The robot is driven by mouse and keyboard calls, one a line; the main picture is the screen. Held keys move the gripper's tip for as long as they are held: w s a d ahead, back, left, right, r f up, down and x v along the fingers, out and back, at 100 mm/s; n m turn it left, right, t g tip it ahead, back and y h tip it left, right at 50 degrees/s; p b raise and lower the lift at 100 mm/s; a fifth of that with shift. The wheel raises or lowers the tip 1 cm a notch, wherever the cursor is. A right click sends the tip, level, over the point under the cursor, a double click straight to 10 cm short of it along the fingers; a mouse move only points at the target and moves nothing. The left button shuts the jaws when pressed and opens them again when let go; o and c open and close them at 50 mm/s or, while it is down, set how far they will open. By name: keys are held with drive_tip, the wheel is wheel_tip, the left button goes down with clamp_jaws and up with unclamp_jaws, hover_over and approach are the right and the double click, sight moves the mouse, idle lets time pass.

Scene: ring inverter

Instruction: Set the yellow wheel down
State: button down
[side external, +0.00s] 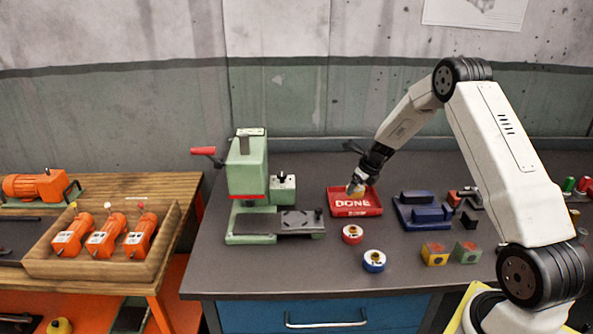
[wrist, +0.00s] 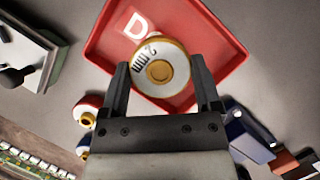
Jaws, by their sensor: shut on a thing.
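The yellow wheel (wrist: 160,71) has a white face marked "2 mm" and a yellow hub. It sits between the two fingers of my gripper (wrist: 163,88), which are shut on it. In the wrist view the wheel is over the red tray (wrist: 104,38). In the side view my gripper (side external: 357,184) is at the back part of the red tray (side external: 356,211), which is marked "DONE". The wheel (side external: 355,190) shows there small and partly hidden by the fingers. I cannot tell whether it touches the tray floor.
A red-rimmed wheel (side external: 352,234) and a blue-rimmed wheel (side external: 374,261) lie in front of the tray. A green press (side external: 248,180) stands left. A blue fixture (side external: 423,213) is close on the right, with yellow (side external: 434,254) and green (side external: 467,252) blocks in front.

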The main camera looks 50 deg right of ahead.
sight(355, 194)
drive_tip(key=shift+w+d+f, duration=0.15)
drive_tip(key=shift+w+f, duration=0.1)
drive_tip(key=shift+f, duration=1.55)
drive_tip(key=shift+f, duration=0.15)
unclamp_jaws()
drive_tip(key=v, duration=1.2)
drive_tip(key=shift+s, duration=0.1)
